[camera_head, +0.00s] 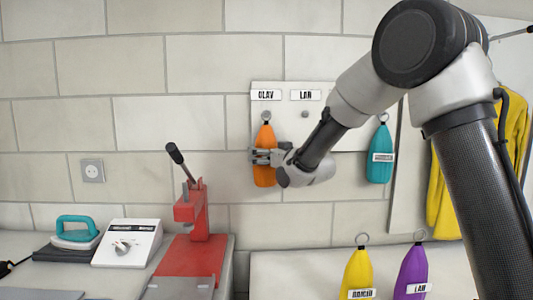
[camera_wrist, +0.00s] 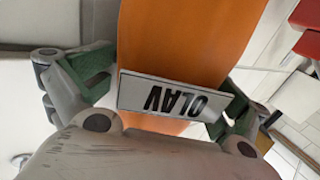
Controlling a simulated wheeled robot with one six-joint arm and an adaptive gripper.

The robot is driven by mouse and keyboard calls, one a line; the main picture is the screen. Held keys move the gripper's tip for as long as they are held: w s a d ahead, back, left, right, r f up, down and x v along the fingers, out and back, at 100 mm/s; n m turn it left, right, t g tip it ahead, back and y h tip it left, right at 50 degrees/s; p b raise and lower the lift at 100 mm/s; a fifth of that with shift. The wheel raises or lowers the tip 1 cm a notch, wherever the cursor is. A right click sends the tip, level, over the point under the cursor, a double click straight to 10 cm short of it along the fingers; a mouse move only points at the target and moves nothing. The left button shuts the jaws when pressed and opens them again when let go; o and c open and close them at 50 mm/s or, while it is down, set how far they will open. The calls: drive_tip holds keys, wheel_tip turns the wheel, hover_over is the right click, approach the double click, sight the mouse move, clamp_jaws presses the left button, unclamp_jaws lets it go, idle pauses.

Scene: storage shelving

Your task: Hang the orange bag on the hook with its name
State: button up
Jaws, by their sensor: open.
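The orange bag (camera_head: 265,136) hangs upright against the white hook board (camera_head: 285,120), its ring at the spot under the label "OLAV" (camera_head: 266,95). The ring looks to be on the hook there; the hook itself is hard to make out. My gripper (camera_head: 264,156) is open around the bag's middle, coming from the right. In the wrist view the orange bag (camera_wrist: 185,40) passes between my open fingers, and its name tag (camera_wrist: 172,97) reads "OLAV" upside down. A bare hook (camera_head: 305,114) shows under the label "LAN" (camera_head: 305,95).
A teal bag (camera_head: 380,155) hangs right of my forearm. A yellow bag (camera_head: 358,272) and a purple bag (camera_head: 412,272) are at the lower right. A red press (camera_head: 200,210), a white device (camera_head: 128,243) and a teal iron (camera_head: 76,232) stand on the left worktop.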

drive_tip(key=v, duration=1.1)
drive_tip(key=s+d+f+m+g+h, duration=0.1)
drive_tip(key=s+d+f+g+h, duration=0.3)
drive_tip(key=f, duration=0.4)
drive_tip(key=s+d+f+g+h, duration=0.2)
drive_tip(key=s+d+f+g, duration=0.25)
drive_tip(key=s+f, duration=0.2)
drive_tip(key=s+d+r+m+g+h, duration=0.1)
drive_tip(key=s+d+r+m, duration=0.1)
drive_tip(key=s+d, duration=0.7)
drive_tip(key=s+d+r+m+g+h, duration=0.1)
drive_tip(key=s+d+r+m+h, duration=0.1)
drive_tip(key=s+d, duration=0.7)
drive_tip(key=shift+s+d+r+m+g, duration=0.45)
drive_tip(key=shift+s+r, duration=0.6)
drive_tip(key=shift+s, duration=3)
